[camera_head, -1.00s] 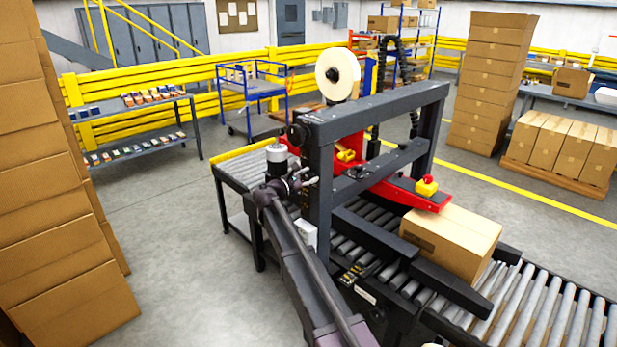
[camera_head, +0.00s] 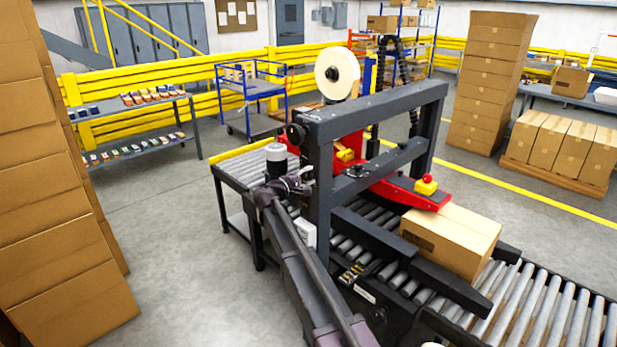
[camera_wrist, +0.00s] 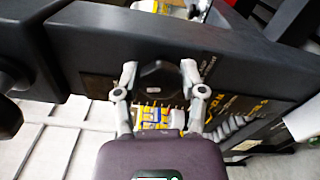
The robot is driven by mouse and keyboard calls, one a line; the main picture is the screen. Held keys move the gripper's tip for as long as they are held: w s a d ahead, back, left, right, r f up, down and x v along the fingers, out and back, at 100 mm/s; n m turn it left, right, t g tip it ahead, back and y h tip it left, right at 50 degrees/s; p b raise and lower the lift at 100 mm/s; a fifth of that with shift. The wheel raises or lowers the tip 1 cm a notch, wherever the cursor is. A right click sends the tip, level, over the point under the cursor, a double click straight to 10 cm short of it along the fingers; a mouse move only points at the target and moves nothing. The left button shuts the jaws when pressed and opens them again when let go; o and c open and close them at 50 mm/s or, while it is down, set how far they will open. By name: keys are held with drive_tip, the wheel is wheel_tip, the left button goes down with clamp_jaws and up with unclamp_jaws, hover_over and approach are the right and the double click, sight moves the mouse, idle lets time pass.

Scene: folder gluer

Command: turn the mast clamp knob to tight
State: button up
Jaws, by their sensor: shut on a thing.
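The mast clamp knob (camera_wrist: 158,76) is a dark, angular knob on the face of a black beam in the wrist view. My gripper (camera_wrist: 159,70) has one finger on each side of it and is shut on it. Printed markings show on the beam beside the knob, partly covered by the right finger, and I cannot read them. In the head view my gripper (camera_head: 304,180) is against the near upright of the black taping machine (camera_head: 321,190). The knob is not clear there, hidden by my gripper.
A brown carton (camera_head: 452,238) lies on the roller conveyor (camera_head: 555,300) at the right. A tape roll (camera_head: 337,68) stands on top of the machine. Another dark round knob (camera_wrist: 9,118) sits at the left in the wrist view. Stacked cardboard (camera_head: 60,200) fills the left side.

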drive_tip(key=shift+w+m, duration=0.1)
drive_tip(key=shift+m, duration=1.2)
drive_tip(key=o, duration=1.1)
drive_tip(key=shift+d, duration=0.1)
drive_tip(key=shift+o, duration=0.2)
drive_tip(key=v, duration=1.2)
